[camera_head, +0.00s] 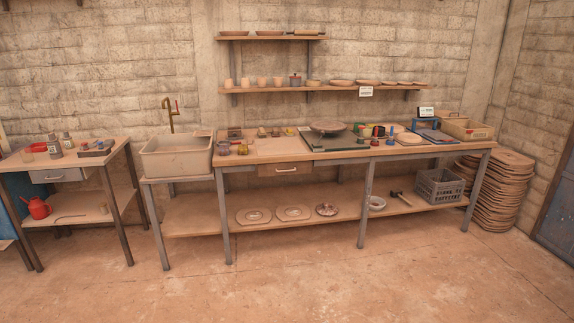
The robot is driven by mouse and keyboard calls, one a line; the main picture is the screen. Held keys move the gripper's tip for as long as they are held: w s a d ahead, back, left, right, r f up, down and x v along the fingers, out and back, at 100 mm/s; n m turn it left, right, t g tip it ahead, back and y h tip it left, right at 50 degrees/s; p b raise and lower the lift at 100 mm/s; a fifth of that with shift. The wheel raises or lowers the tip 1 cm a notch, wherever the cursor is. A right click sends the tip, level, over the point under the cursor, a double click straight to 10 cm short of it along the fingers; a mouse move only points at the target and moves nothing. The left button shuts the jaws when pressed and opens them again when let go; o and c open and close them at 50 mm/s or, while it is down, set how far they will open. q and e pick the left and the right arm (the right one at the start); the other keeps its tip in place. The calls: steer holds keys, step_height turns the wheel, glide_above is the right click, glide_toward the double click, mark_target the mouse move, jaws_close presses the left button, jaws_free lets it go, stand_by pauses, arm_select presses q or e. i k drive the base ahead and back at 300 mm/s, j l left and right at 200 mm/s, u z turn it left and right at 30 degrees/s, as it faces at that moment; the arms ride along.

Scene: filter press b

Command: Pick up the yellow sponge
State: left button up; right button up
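I cannot single out the yellow sponge for sure at this distance. Small yellowish items (243,149) stand at the left end of the long workbench (275,153), beside the sink. More small tan and yellow items (262,132) sit farther back on the same bench top. Neither of my grippers is in view.
A deep sink (176,158) with a brass tap stands left of the workbench. A smaller table (100,158) is at far left. Wall shelves (270,90) hold cups and bowls. Stacked boards (497,190) stand at right. The floor (300,285) in front is clear.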

mark_target(243, 148)
steer(key=i, duration=2.15)
steer(key=i+u, duration=0.25)
steer(key=i, duration=0.15)
steer(key=i+l+u, duration=0.4)
steer(key=i+u, duration=0.15)
steer(key=i, duration=0.2)
